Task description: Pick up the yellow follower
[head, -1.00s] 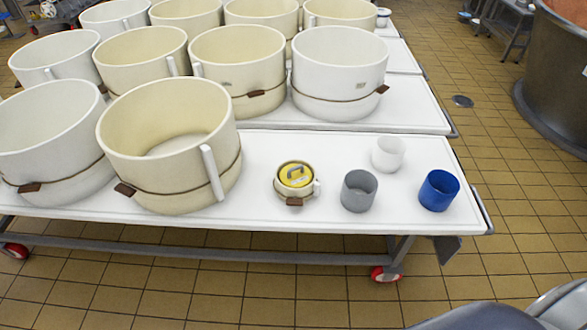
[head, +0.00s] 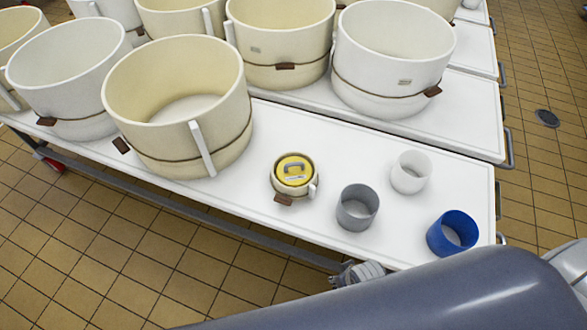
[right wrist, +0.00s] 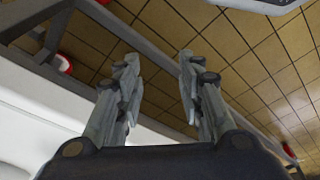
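The yellow follower (head: 295,168) is a round yellow disc with a grey handle on top. It sits inside a small cream ring mould (head: 308,190) on the white table (head: 250,215). My right gripper (head: 352,275) shows only partly in the head view, at the table's front edge, below and right of the follower and apart from it. In the right wrist view my right gripper (right wrist: 158,75) has its two fingers apart with nothing between them, above the floor beside the table. The follower is not in the right wrist view. My left gripper is not in view.
A grey cup (head: 357,207), a white cup (head: 410,172) and a blue cup (head: 453,233) stand right of the follower. Large cream mould (head: 178,90) and other large moulds fill the left and back. Bare table lies in front of the follower.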

